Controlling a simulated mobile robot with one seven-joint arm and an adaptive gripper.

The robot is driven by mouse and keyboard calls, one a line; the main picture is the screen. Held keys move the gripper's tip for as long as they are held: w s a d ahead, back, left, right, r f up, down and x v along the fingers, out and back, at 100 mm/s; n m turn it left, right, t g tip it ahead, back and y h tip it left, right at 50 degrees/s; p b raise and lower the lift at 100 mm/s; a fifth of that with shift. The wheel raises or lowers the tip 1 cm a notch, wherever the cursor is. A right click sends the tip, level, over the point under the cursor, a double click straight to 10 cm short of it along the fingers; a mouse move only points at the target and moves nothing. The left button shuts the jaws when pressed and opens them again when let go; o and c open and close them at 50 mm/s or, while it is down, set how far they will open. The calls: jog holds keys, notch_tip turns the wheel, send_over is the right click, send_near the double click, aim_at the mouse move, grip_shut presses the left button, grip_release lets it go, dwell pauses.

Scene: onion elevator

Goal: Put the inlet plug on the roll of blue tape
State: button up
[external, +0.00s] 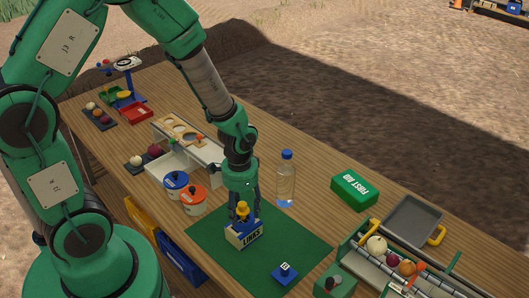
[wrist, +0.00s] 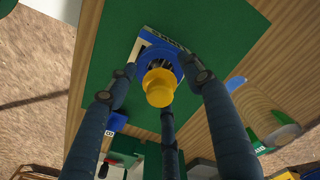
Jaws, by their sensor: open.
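A yellow knobbed piece (external: 242,209), seemingly the inlet plug, stands above a blue ring-shaped piece (wrist: 160,62), seemingly the roll of blue tape. In the wrist view the yellow piece (wrist: 159,88) overlaps the ring, and dark parts show inside it. Whether the two touch is hard to tell. Below them a white and blue lettered box (external: 244,237) rests on the green mat (external: 213,243). My gripper (external: 243,208) points down over this stack. Its fingers (wrist: 165,95) are spread around the yellow piece, with gaps visible to it.
A small blue block (external: 285,272) lies on the mat's front. A water bottle (external: 286,180) stands right of my gripper; blue-lidded (external: 176,183) and orange-lidded (external: 193,199) tubs stand left. A first aid box (external: 354,189) and a grey tray (external: 413,221) lie farther right. The mat's right side is clear.

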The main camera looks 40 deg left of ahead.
jog(key=shift+r, duration=0.1)
notch_tip(320, 180, up, 12)
jog(key=shift+r+p, duration=0.1)
jog(key=shift+p, duration=0.8)
dwell(0.3)
notch_tip(320, 180, up, 18)
jog(key=n+t, duration=0.2)
jog(key=t, duration=0.1)
send_over(242, 203)
jog(key=s+a, duration=0.2)
jog(key=s, duration=0.2)
jog(key=s+r+n+t, duration=0.2)
jog(key=s+r, duration=0.8)
jog(key=r, duration=0.2)
jog(key=shift+a+r, duration=0.15)
jog(key=shift+a, duration=0.3)
jog(key=shift+s, duration=0.1)
